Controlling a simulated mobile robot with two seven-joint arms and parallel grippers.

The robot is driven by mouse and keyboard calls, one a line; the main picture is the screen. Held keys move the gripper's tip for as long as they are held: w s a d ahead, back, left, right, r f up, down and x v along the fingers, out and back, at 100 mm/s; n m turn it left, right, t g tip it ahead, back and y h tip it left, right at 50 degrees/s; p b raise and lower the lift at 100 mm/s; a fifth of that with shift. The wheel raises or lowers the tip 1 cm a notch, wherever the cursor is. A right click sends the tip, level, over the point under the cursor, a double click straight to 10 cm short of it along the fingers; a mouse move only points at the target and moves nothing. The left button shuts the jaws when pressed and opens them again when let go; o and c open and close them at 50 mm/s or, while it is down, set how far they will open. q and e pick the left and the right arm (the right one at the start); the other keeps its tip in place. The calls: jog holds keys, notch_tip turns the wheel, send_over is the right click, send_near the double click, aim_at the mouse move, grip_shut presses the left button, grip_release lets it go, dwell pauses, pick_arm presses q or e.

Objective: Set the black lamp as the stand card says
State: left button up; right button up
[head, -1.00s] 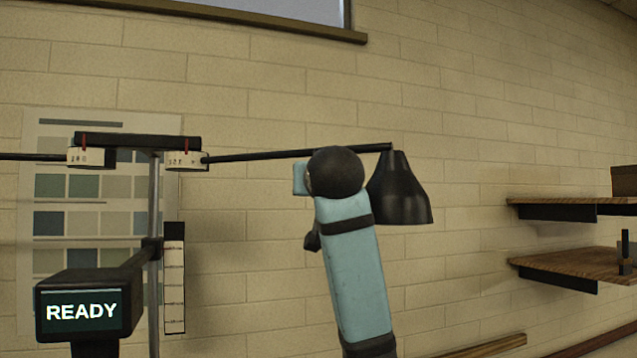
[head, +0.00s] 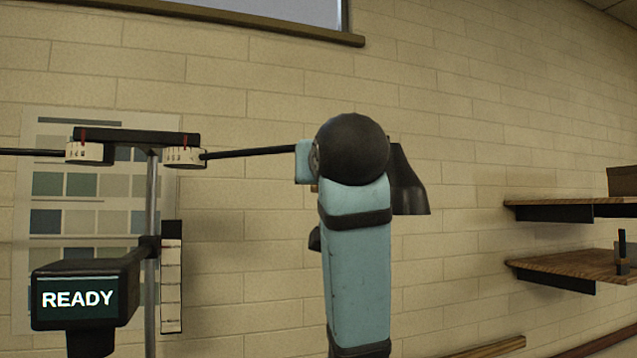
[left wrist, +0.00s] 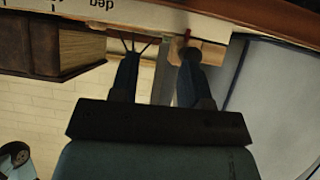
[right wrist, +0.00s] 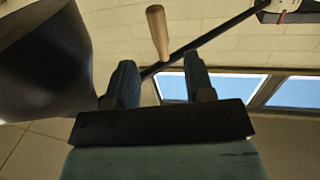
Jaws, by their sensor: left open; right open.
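The black lamp (head: 407,185) hangs at the right end of a thin black arm (head: 250,153), partly hidden behind my right arm in the head view. This arm runs from a white dial (head: 184,156) with a red mark. In the right wrist view the lamp's shade (right wrist: 40,60) is at the left. My right gripper (right wrist: 160,78) is open there, with the lamp's rod and a wooden handle (right wrist: 158,32) showing beyond and between its fingers. My left gripper (left wrist: 159,72) is open, below a white scale (left wrist: 170,25) marked "deg" with a red pointer. No readable card instructions show.
The stand's pole (head: 152,200) carries a crossbar (head: 137,137), a second dial (head: 85,152) and a ticked white strip (head: 171,285). A screen (head: 80,298) reads READY. Wooden shelves (head: 570,206) are at the right.

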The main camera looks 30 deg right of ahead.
jog(key=v, duration=0.4)
jog(key=shift+s+b, duration=0.1)
jog(key=shift+b, duration=0.2)
jog(key=shift+f, duration=0.1)
